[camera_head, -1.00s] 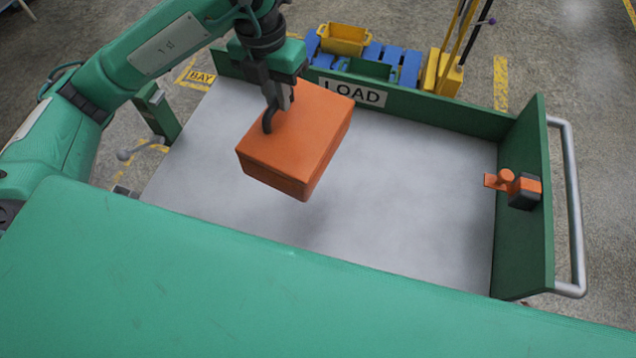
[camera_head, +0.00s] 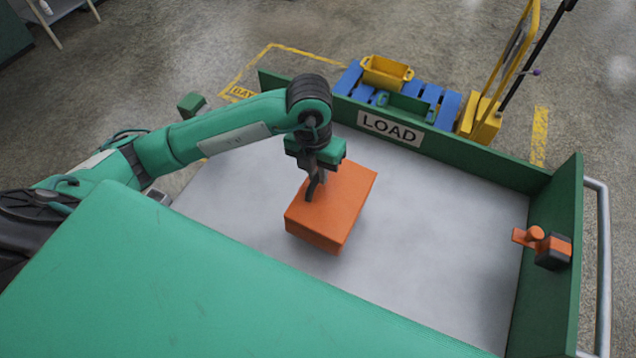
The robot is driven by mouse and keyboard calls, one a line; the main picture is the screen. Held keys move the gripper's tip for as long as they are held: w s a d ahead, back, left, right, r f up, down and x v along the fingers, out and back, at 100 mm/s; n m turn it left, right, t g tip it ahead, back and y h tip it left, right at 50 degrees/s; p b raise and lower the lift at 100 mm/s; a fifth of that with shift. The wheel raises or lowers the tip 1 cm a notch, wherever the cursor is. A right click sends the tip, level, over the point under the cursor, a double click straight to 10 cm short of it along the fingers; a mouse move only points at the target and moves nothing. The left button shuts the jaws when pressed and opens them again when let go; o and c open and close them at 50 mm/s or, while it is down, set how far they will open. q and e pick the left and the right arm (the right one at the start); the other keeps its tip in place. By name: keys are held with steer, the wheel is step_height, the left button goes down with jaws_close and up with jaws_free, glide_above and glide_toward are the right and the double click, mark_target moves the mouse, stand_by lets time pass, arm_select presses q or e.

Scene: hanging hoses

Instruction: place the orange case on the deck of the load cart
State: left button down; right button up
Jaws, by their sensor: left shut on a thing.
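The orange case (camera_head: 338,212) is a box hanging from my left gripper (camera_head: 314,186) in the head view. The gripper is shut on the top of the case; the exact grip point is partly hidden by the fingers. The case is over the grey deck (camera_head: 440,230) of the load cart, left of its middle. I cannot tell for sure whether its underside touches the deck. The cart has green walls, with a LOAD sign (camera_head: 391,128) on the far one. My right gripper is not in view.
An orange and dark clamp-like part (camera_head: 545,247) sits on the cart's right wall, by a metal handle (camera_head: 603,260). Behind the far wall are a yellow bin (camera_head: 386,73), blue slatted pallet (camera_head: 430,98) and yellow hand truck (camera_head: 481,118). The deck's right half is clear.

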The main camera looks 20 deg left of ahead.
mark_target(318, 187)
arm_select(q)
step_height(318, 187, down, 6)
steer(key=shift+p, duration=0.45)
steer(key=c, duration=1.4)
jaws_free()
steer(key=shift+c, duration=0.2)
steer(key=r+b, duration=0.1)
steer(key=r, duration=0.2)
steer(key=r+b, duration=0.1)
steer(key=r, duration=0.7)
steer(key=shift+w+a+b, duration=0.1)
steer(key=shift+a+b, duration=0.3)
steer(key=shift+r, duration=0.5)
